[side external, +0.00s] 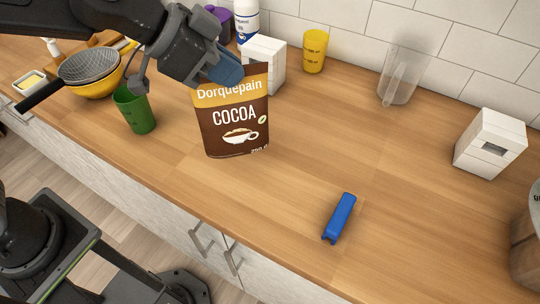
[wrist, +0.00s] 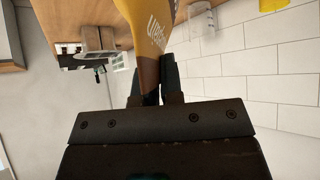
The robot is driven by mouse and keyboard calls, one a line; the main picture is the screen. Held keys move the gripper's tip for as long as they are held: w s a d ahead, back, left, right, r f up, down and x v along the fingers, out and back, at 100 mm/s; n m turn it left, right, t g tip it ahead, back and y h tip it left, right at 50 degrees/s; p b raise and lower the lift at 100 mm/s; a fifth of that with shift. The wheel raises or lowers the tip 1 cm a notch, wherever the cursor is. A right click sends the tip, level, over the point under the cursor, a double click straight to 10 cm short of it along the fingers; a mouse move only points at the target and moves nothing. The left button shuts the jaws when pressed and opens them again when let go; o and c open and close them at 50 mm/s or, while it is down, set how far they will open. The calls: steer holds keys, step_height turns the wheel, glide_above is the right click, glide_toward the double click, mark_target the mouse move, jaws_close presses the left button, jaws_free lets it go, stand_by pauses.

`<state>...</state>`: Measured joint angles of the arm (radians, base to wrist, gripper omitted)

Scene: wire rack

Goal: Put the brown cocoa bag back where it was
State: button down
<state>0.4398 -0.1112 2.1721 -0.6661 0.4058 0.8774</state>
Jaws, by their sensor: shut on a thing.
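The brown cocoa bag (side external: 233,122) has a yellow band at its top and a cup printed on its front. It is upright and slightly tilted in the side external view. My gripper (side external: 228,72) is shut on its top edge from above. I cannot tell whether the bag's bottom touches the wooden counter. In the wrist view, part of the bag (wrist: 152,42) shows between the fingers of my gripper (wrist: 152,88), and most of it is cut off by the frame. No mark shows where the bag stood before.
A green cup (side external: 136,110) stands left of the bag, and a white box (side external: 265,62) is close behind it. A blue clip (side external: 340,217) lies in front on the right. A clear pitcher (side external: 402,75) and yellow cup (side external: 315,50) stand at the back.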

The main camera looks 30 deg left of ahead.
steer(key=w+a+r+m+g+h, duration=0.2)
steer(key=w+a+r+m, duration=0.1)
steer(key=w+a+m, duration=0.15)
steer(key=d+f+g, duration=0.1)
steer(key=d+f, duration=0.9)
steer(key=shift+s+d+f, duration=0.2)
steer(key=shift+s+f, duration=0.15)
steer(key=shift+s, duration=0.05)
steer(key=shift+f, duration=0.15)
steer(key=c, duration=1.3)
jaws_free()
steer(key=shift+o, duration=0.2)
